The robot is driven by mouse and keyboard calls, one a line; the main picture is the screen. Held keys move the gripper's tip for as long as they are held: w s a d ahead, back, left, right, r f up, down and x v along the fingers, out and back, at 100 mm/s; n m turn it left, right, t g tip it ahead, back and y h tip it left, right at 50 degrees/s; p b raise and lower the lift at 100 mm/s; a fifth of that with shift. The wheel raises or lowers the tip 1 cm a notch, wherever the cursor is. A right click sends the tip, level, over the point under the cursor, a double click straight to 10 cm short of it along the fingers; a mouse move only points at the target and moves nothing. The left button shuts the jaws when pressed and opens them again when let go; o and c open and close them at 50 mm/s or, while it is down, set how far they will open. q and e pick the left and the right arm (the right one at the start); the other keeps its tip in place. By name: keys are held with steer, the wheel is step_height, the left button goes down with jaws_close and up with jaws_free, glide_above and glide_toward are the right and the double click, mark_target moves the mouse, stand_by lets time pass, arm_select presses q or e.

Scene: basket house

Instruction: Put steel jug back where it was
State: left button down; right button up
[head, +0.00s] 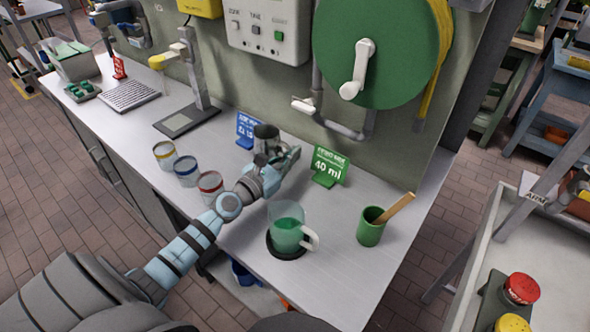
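The steel jug (266,134) is a small grey metal vessel near the back of the steel bench, between the blue sign and the green "40 ml" sign. My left gripper (277,158) is right in front of it and hides its lower part. The fingers overlap the jug in the head view, so I cannot tell whether they are closed on it, or whether the jug rests on the bench. My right gripper is not in view.
A clear jug of green liquid (287,229) stands on a dark round pad at the front. A green cup with a wooden stick (371,228) is to its right. Three banded jars (187,171) line the front left. The green sign (329,165) stands close right of my gripper.

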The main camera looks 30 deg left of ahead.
arm_select(q)
steer(key=shift+f, duration=0.8)
steer(key=shift+r, duration=0.25)
steer(key=shift+f, duration=0.2)
steer(key=c, duration=1.8)
jaws_free()
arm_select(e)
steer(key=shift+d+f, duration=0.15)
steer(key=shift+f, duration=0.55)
arm_select(q)
steer(key=shift+r, duration=0.1)
steer(key=shift+r, duration=0.15)
steer(key=s, duration=0.8)
steer(key=s+a+b, duration=0.1)
steer(key=s, duration=0.3)
steer(key=shift+a, duration=0.1)
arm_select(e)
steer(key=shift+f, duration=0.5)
